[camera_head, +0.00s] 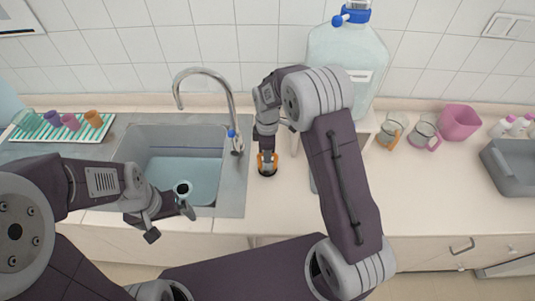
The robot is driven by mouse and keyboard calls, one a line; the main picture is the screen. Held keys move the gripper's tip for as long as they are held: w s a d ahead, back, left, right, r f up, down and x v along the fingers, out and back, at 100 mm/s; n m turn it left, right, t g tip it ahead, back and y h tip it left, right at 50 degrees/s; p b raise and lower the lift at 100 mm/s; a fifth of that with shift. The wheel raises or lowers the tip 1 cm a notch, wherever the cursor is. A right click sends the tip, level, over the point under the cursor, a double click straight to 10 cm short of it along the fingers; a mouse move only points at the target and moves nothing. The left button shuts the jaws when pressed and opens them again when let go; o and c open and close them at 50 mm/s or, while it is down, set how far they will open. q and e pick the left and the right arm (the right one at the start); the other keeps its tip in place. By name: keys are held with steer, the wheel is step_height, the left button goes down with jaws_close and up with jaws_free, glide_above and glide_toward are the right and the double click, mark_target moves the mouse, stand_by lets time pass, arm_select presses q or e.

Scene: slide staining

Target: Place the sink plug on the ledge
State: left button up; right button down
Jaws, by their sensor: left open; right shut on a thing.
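The sink plug (268,171) is a small dark round piece on or just above the pale counter, right of the sink. My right gripper (267,160) points down and its orange-tipped fingers are shut on the plug. I cannot tell whether the plug touches the counter. My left gripper (172,222) is open in front of the sink's near edge. A small ring-shaped thing (183,188) shows just above it, over the basin; I cannot tell if they touch. The sink (231,190) has a grey rim and bluish basin. A pale ledge (260,101) runs along the wall behind it.
The tap (233,105) rises behind the sink, close to my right gripper. A large water bottle (348,55) stands behind my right arm. Glass mugs (391,131), a pink cup (460,122) and a grey tray (512,165) are at right. Cups lie on a striped mat (60,133) at left.

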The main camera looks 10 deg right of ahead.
steer(key=shift+w+f, duration=0.4)
steer(key=shift+f, duration=0.3)
steer(key=shift+s, duration=0.25)
steer(key=c, duration=1.4)
jaws_free()
steer(key=shift+w+f, duration=0.1)
steer(key=shift+w, duration=0.05)
step_height(320, 180, up, 12)
steer(key=r, duration=0.1)
steer(key=s+d+f+m, duration=0.2)
steer(key=s+f+m, duration=0.1)
steer(key=s+m, duration=0.4)
steer(key=s+d+f+m+t, duration=0.1)
steer(key=s+f+m, duration=0.3)
steer(key=s+m, duration=0.4)
steer(key=s+d+b, duration=0.1)
steer(key=s, duration=0.2)
steer(key=shift+d+f, duration=0.15)
steer(key=shift+d, duration=0.1)
